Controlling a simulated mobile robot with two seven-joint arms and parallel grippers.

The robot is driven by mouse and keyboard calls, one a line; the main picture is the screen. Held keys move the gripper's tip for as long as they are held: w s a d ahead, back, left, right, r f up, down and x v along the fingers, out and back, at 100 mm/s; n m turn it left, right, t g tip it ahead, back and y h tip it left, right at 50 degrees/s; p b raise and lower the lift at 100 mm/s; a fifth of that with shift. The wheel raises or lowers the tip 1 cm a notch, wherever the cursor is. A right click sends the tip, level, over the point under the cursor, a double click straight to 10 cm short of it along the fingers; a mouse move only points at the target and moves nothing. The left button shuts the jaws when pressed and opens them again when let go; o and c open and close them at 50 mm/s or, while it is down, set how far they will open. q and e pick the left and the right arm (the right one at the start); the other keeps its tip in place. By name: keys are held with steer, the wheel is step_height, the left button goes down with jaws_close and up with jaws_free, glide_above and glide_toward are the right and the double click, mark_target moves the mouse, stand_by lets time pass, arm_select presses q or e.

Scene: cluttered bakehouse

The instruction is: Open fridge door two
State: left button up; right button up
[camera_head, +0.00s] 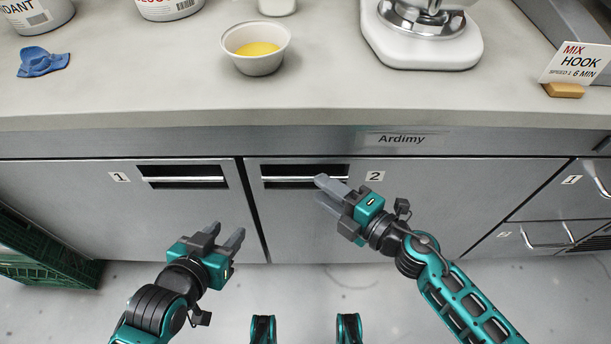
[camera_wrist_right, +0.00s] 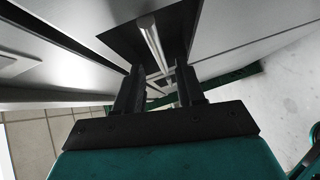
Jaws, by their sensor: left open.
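Fridge door two (camera_head: 480,190) is a grey metal door under the counter, marked with a "2" label (camera_head: 375,177). It looks shut. Its handle (camera_head: 285,180) is a pale bar across a dark recess at the door's upper left. My right gripper (camera_head: 320,190) is at the right end of this recess and hides part of it. In the right wrist view its fingers (camera_wrist_right: 160,82) are apart, and the handle bar (camera_wrist_right: 152,45) runs ahead of the gap between them. I cannot tell whether they touch it. My left gripper (camera_head: 226,233) is open and empty, low in front of door one.
Door one (camera_head: 90,205) is on the left, with its own recessed handle (camera_head: 185,176). Drawers with bar handles (camera_head: 548,245) are at the right. A green crate (camera_head: 40,255) stands at the lower left. A bowl (camera_head: 257,58) and a mixer (camera_head: 420,50) stand on the counter.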

mark_target(309, 180)
steer(key=x, duration=0.6)
steer(key=shift+b, duration=0.3)
steer(key=shift+c, duration=0.3)
jaws_close()
